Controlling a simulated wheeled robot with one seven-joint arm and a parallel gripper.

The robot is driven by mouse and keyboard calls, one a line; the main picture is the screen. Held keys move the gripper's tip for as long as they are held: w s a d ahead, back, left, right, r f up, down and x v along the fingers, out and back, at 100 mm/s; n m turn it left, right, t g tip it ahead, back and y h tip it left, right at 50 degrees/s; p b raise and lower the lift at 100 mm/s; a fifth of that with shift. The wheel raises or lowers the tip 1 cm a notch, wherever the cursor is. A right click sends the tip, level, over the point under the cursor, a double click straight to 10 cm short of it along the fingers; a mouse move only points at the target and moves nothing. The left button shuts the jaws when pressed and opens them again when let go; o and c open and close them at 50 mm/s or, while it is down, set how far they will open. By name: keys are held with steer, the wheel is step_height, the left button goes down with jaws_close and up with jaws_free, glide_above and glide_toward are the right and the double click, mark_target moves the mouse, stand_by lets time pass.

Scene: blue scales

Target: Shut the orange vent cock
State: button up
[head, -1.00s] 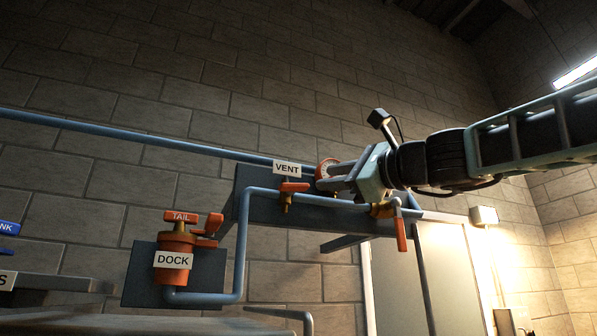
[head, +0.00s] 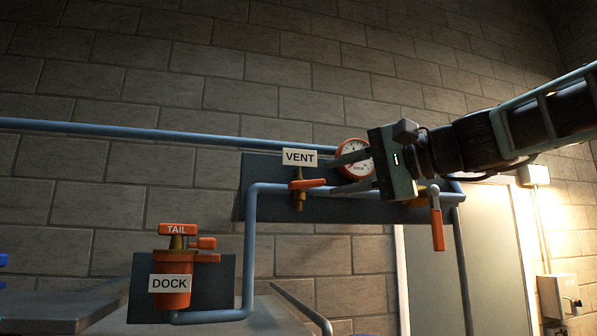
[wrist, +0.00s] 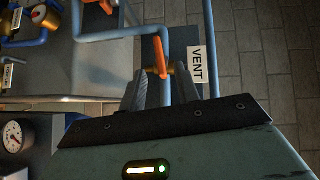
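The vent cock, with an orange lever (head: 308,185) on a brass body (head: 299,201), sits on the blue pipe under a white VENT label (head: 300,157). The lever points right and slightly up in the head view. My gripper (head: 333,175) is open and empty, just right of the lever's free end, with its fingers spread one above the other. In the wrist view the orange lever (wrist: 162,48) shows between and beyond my two fingertips (wrist: 160,82), and the VENT label (wrist: 197,68) is to the right. I cannot tell whether a finger touches the lever.
A round gauge (head: 354,160) sits behind my fingers. Another orange lever (head: 437,228) hangs down at the pipe's right. A grey door (head: 445,280) is at right.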

mark_target(298, 187)
steer(key=p+x, duration=0.3)
steer(key=x, duration=0.4)
steer(key=shift+w+a+r+p, duration=0.15)
steer(key=shift+a+p, duration=0.15)
steer(key=shift+p, duration=0.05)
steer(key=shift+w+a+f, duration=0.2)
steer(key=shift+w+a, duration=0.1)
steer(key=shift+a, duration=0.2)
jaws_close()
